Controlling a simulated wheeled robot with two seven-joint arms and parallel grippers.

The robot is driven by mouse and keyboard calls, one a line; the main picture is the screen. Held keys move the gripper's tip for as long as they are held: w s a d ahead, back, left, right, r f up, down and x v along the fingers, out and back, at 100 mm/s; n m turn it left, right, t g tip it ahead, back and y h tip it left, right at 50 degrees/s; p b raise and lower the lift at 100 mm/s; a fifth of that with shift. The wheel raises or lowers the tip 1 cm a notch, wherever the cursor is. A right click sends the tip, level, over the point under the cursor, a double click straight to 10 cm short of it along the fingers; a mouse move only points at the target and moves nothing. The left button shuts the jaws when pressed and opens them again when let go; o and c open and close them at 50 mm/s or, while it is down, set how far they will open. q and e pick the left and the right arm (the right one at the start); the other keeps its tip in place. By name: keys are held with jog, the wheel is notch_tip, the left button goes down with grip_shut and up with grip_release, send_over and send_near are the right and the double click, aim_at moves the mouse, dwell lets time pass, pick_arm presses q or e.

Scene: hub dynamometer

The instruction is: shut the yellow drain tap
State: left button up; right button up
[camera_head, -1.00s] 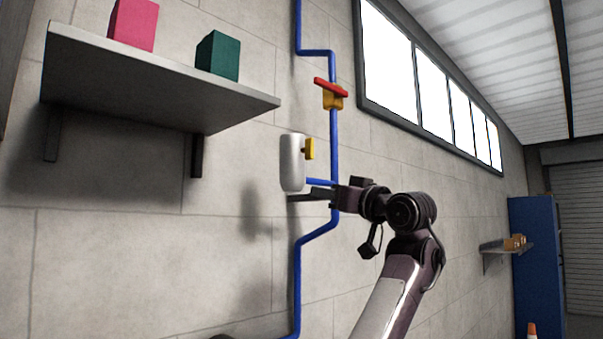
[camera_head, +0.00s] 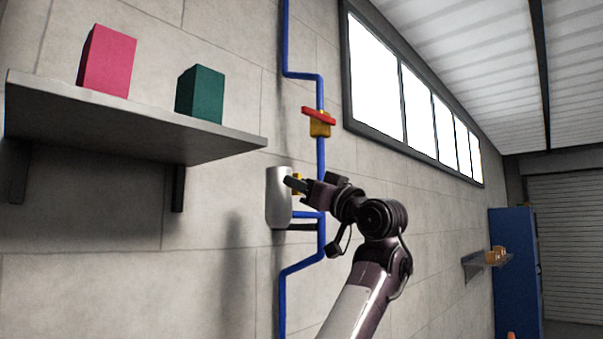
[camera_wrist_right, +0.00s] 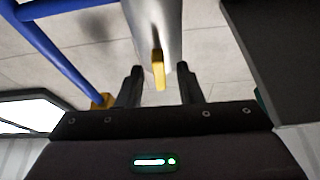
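The yellow drain tap (camera_wrist_right: 158,70) sticks out from the white-grey cylinder (camera_head: 278,198) on the wall. In the head view only a bit of the tap (camera_head: 298,187) shows behind my right gripper (camera_head: 296,183). In the right wrist view the tap stands between the two dark fingers of my right gripper (camera_wrist_right: 162,85), with a gap on each side. The fingers are apart and the gripper is open. Whether the tap lies at the depth of the fingertips is hard to tell. My left gripper is not in view.
A blue pipe (camera_head: 320,160) runs down the wall beside the cylinder and carries a red-handled valve (camera_head: 319,118) above. A grey shelf (camera_head: 130,125) with a pink block (camera_head: 108,62) and a green block (camera_head: 200,94) juts out at upper left.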

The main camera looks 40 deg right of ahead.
jog(key=shift+w, duration=0.1)
jog(key=shift+c, duration=0.2)
grip_shut()
